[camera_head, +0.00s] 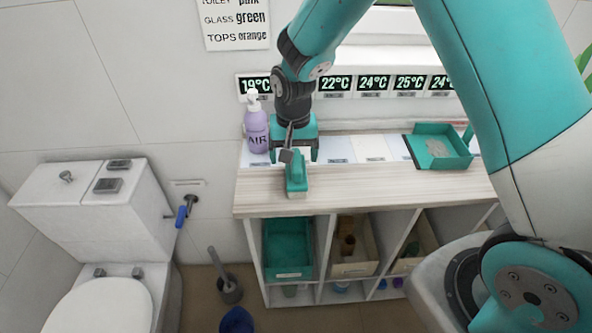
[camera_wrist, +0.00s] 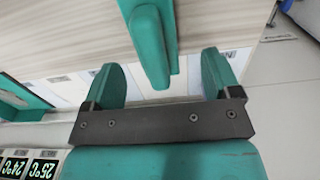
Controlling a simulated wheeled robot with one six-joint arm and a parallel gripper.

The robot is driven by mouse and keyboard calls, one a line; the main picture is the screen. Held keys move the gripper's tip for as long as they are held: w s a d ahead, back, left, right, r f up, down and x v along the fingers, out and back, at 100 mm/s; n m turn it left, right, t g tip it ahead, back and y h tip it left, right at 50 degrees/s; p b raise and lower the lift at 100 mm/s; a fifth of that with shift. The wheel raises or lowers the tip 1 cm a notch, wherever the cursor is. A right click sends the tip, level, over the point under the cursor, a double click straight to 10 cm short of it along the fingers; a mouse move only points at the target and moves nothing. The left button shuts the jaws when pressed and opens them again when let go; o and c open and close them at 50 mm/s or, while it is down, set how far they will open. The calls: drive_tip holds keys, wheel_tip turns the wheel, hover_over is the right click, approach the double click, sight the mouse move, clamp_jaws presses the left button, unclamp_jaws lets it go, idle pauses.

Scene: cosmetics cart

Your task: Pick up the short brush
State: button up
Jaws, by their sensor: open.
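A teal block with a raised rounded grip, apparently the short brush (camera_head: 297,183), lies on the wooden counter near its front left edge. No bristles show. My gripper (camera_head: 294,154) is just behind it, pointing down over the counter. In the wrist view the brush (camera_wrist: 151,45) lies beyond my fingertips (camera_wrist: 160,72), in line with the gap between them.
A purple AIR bottle (camera_head: 257,128) stands close to the left of my gripper. A teal tray (camera_head: 437,148) sits on the counter at the right. Temperature displays (camera_head: 374,84) line the wall behind. Bins fill the shelves below. A toilet (camera_head: 98,245) is left, and the counter's middle is clear.

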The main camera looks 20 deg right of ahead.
drive_tip(key=shift+s+d+f+p, duration=0.1)
drive_tip(key=shift+f+p, duration=0.4)
drive_tip(key=shift+f, duration=0.85)
drive_tip(key=shift+s+d+f+p, duration=0.1)
drive_tip(key=shift+f+p, duration=0.35)
drive_tip(key=shift+f, duration=0.9)
drive_tip(key=c, duration=1.1)
drive_tip(key=shift+c, duration=0.2)
drive_tip(key=shift+r, duration=0.1)
